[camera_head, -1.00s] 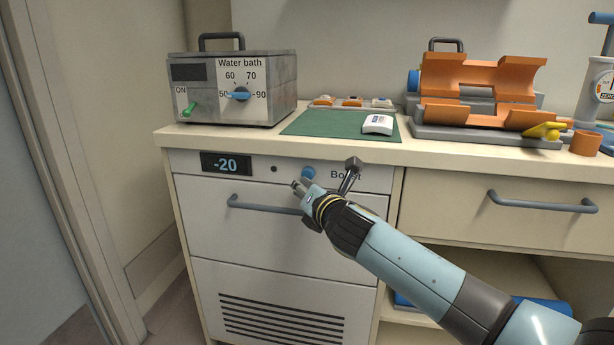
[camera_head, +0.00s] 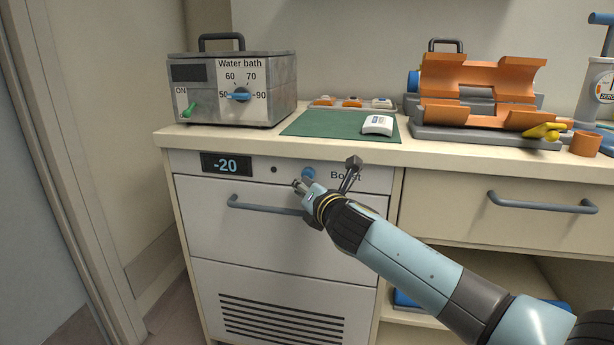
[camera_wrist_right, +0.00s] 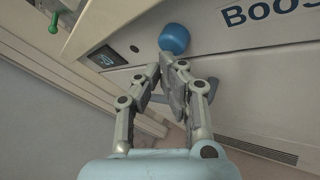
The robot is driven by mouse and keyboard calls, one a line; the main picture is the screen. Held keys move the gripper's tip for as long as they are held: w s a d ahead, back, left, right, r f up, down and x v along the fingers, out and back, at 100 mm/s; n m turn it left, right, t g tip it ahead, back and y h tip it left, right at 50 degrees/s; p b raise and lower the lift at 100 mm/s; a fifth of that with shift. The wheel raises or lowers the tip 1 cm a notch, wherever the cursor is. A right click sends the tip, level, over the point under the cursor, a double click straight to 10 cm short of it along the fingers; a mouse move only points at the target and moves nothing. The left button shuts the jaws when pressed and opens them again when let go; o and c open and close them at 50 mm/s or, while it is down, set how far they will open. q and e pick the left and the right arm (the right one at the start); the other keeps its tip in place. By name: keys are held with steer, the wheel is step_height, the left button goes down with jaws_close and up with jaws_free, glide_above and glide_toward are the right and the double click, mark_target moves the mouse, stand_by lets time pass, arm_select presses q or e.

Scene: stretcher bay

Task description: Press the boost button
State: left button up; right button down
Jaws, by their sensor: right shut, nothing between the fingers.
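The boost button (camera_head: 308,173) is a round blue knob on the white front panel, left of the "Boost" label. In the right wrist view the blue button (camera_wrist_right: 174,39) sits just beyond my fingertips, near the top. My right gripper (camera_head: 299,186) is shut and empty, just below and in front of the button. In the right wrist view its fingertips (camera_wrist_right: 166,62) point at the button's lower edge; I cannot tell whether they touch it. My left gripper is not in view.
A "-20" display (camera_head: 226,164) and a small dark dot (camera_head: 274,169) share the panel. A grey drawer handle (camera_head: 262,206) lies below. The water bath (camera_head: 232,88), green mat (camera_head: 322,124) and orange cradle (camera_head: 478,78) stand on the counter above.

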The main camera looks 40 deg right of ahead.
steer(key=shift+w+d, duration=0.6)
steer(key=shift+d, duration=0.05)
stand_by(1.1)
steer(key=shift+s+a, duration=0.85)
steer(key=shift+a, duration=0.15)
steer(key=s+a+p, duration=0.1)
steer(key=s+a, duration=0.2)
steer(key=shift+s+a, duration=0.15)
steer(key=shift+a, duration=0.25)
stand_by(0.9)
